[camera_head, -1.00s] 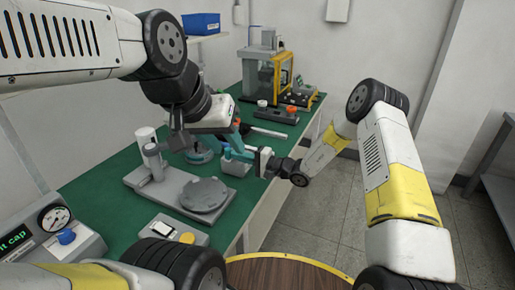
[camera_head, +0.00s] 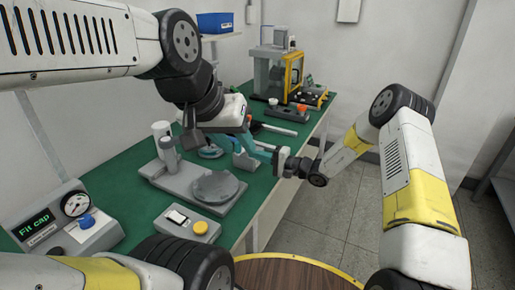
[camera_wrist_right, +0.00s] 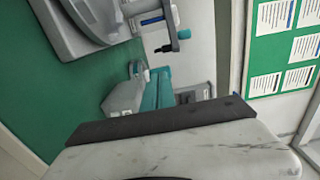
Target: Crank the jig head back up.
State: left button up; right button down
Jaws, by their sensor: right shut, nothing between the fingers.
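The grey jig (camera_head: 175,181) stands on the green bench, with a round plate (camera_head: 217,186) on its base and a short post (camera_head: 168,155) at its back left. In the right wrist view, a dark arm with a black knob (camera_wrist_right: 184,34) looks like a crank handle beside a pale post. My left gripper (camera_head: 243,140) hangs behind the jig; its teal fingertips are partly hidden, so its opening is unclear. My right gripper (camera_head: 260,147) comes in from the right at the bench edge. Its teal fingers (camera_wrist_right: 158,90) are together and empty, apart from the knob.
A gauge box (camera_head: 65,222) reading "Fit cap" and a small box with an orange button (camera_head: 200,228) stand in front. A grey block (camera_wrist_right: 122,97) is close beside my right fingers. A yellow-framed machine (camera_head: 278,70) stands at the far end. The floor to the right is clear.

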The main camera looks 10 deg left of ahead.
jog(key=s+v, duration=0.2)
jog(key=v, duration=0.7)
jog(key=s+d+r+n+g+h, duration=0.3)
jog(key=s+r, duration=0.4)
jog(key=r, duration=0.1)
jog(key=s+d+r+n+g+h, duration=0.2)
jog(key=s+r+g+h, duration=0.1)
jog(key=s+r, duration=0.5)
jog(key=s+d+r+t+h, duration=0.3)
jog(key=s+d, duration=0.3)
jog(key=d, duration=0.3)
jog(key=s+d+r+m+t+h, duration=0.1)
jog(key=s+d+r+t+h, duration=0.3)
jog(key=d, duration=0.5)
jog(key=s+r+h, duration=0.2)
jog(key=s, duration=0.1)
jog(key=shift+t, duration=0.3)
jog(key=shift+r, duration=0.1)
